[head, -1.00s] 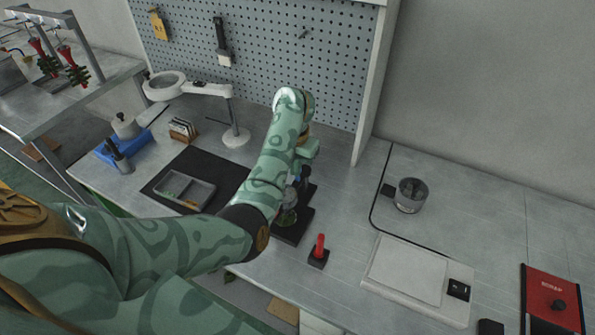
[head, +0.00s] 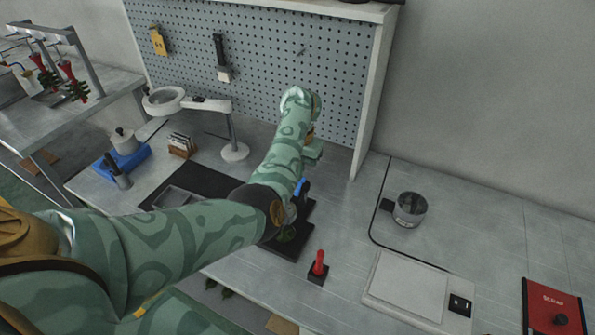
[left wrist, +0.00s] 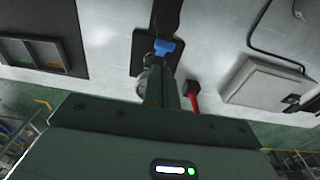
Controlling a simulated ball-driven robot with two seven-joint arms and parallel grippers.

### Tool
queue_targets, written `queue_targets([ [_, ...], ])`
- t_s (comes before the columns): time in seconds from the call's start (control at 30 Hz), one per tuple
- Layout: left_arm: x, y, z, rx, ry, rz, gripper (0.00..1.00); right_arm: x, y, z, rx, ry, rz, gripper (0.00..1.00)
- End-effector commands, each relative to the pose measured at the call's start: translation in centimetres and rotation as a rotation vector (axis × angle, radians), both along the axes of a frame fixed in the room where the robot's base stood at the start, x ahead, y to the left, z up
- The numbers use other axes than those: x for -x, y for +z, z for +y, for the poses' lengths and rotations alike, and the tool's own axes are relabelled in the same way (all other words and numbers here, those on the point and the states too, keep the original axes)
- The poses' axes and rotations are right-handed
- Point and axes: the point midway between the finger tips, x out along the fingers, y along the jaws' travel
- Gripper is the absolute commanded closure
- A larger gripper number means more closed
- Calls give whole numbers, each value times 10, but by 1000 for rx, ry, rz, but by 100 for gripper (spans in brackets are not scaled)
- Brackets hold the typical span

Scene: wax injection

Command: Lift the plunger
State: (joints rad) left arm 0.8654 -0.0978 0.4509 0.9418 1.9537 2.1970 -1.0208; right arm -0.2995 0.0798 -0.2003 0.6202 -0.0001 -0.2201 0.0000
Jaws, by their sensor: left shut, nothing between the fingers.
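The press stands on a black base plate (head: 291,246) in the middle of the bench, mostly hidden behind my left arm in the head view. A small blue part (head: 301,187), which may belong to the plunger, shows beside my arm. In the left wrist view the blue part (left wrist: 164,46) lies just beyond the fingertips of my left gripper (left wrist: 168,72), in front of a dark upright. The fingers are shut together with nothing between them. I cannot tell whether they touch the blue part. The head view hides the fingers. My right gripper is not in view.
A red-handled tool (head: 319,261) stands on a small black block right of the press. A magnifier lamp (head: 235,151) stands behind left; a dark mat (head: 215,182) lies left.

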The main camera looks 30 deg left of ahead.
Motion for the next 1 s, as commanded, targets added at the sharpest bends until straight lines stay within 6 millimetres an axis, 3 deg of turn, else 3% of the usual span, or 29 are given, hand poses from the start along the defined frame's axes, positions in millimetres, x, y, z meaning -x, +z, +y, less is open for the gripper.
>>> queue_targets([
  [0.47, -1, 9, 0, 2, 0, 0, 100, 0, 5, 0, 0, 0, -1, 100],
  [0.57, -2, 24, 0, 1, 0, -2, 100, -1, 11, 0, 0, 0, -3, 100],
  [1.0, -9, 129, 0, 2, 1, -2, 100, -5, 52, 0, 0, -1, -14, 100],
])
